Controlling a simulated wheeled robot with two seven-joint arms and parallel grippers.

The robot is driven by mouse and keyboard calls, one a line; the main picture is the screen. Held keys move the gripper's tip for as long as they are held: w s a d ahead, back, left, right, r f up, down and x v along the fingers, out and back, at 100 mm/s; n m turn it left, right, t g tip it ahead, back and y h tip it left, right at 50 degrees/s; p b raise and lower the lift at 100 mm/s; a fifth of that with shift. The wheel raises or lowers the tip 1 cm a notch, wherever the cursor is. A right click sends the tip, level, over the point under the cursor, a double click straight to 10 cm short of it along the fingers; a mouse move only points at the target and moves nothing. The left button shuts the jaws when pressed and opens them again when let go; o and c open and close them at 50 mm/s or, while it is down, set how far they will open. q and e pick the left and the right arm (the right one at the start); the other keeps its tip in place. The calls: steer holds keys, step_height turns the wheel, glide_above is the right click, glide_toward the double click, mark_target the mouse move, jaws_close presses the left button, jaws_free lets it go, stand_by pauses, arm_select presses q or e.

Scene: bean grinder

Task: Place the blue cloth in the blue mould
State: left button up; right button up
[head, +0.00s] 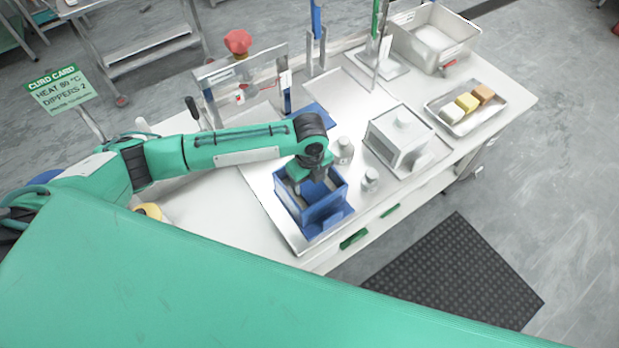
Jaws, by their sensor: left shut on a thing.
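The blue mould (297,212), an open box, stands on a metal tray at the front of the table. My left gripper (314,186) points down at the mould's opening, its fingertips at or just inside the rim. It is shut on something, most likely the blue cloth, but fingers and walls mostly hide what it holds. Blue material shows at the mould's front right; I cannot tell whether it is cloth or mould. A flat blue piece (318,115) lies behind my left arm, partly hidden by it. My right gripper is not in view.
Small pale containers (371,180) and a clear-sided box with a knobbed lid (401,137) stand right of the mould. A tray with coloured blocks (467,104) and a deep metal bin (432,37) are farther right. A metal frame (243,75) stands behind my arm.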

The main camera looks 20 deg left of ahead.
mark_target(310, 184)
arm_select(q)
steer(key=shift+f, duration=0.2)
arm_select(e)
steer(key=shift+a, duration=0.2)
arm_select(q)
steer(key=o, duration=1)
steer(key=shift+c, duration=0.2)
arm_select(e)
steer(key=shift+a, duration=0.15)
arm_select(q)
step_height(310, 184, up, 12)
steer(key=b, duration=0.3)
steer(key=shift+r, duration=0.15)
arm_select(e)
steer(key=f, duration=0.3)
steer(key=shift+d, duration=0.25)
